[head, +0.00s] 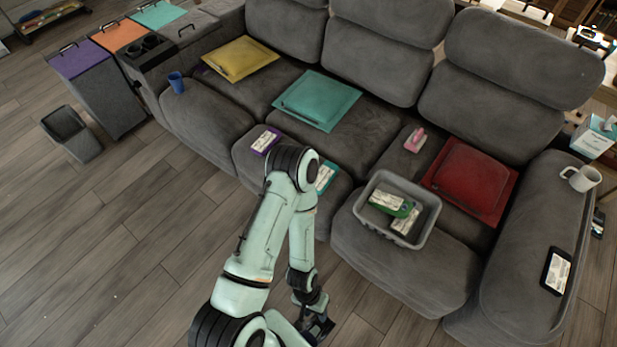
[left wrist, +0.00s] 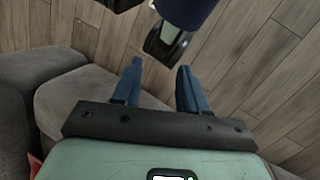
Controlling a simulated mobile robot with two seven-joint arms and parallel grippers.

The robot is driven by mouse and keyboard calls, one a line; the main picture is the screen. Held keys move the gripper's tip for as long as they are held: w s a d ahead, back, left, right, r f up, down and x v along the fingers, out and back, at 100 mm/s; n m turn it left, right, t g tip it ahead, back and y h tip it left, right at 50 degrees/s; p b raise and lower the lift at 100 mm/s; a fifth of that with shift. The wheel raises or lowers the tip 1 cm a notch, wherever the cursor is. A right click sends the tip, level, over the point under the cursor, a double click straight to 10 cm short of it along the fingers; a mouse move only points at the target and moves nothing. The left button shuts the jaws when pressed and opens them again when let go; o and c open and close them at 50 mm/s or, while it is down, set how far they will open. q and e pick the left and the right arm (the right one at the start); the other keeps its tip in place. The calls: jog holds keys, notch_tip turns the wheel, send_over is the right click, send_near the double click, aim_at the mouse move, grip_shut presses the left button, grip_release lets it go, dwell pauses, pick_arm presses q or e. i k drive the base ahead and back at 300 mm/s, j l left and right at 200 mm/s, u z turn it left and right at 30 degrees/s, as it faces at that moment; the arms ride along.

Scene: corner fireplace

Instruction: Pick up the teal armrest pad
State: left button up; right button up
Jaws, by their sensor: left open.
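The teal pad (head: 159,14) with a dark handle lies on the far left end of the sofa's armrest and console side, at the top left of the head view, beside an orange pad (head: 118,35) and a purple pad (head: 80,60). My left gripper (head: 318,328) is low at the bottom middle of the head view, in front of the sofa and far from the pad. In the left wrist view its two blue fingers (left wrist: 157,68) are apart with nothing between them. The teal pad is not in the left wrist view. My right gripper is not in view.
A teal cushion (head: 325,98), a yellow cushion (head: 240,58) and a red cushion (head: 472,178) lie on the grey sofa. A grey bin (head: 376,222) holds packets. A blue cup (head: 176,82) and a dark waste bin (head: 72,134) are at left. The left floor is mostly clear.

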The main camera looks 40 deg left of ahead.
aim_at(326, 172)
jog(key=u, duration=1.4)
jog(key=i+j+u, duration=0.25)
jog(key=i, duration=0.2)
jog(key=i+j+u, duration=0.2)
jog(key=i, duration=0.25)
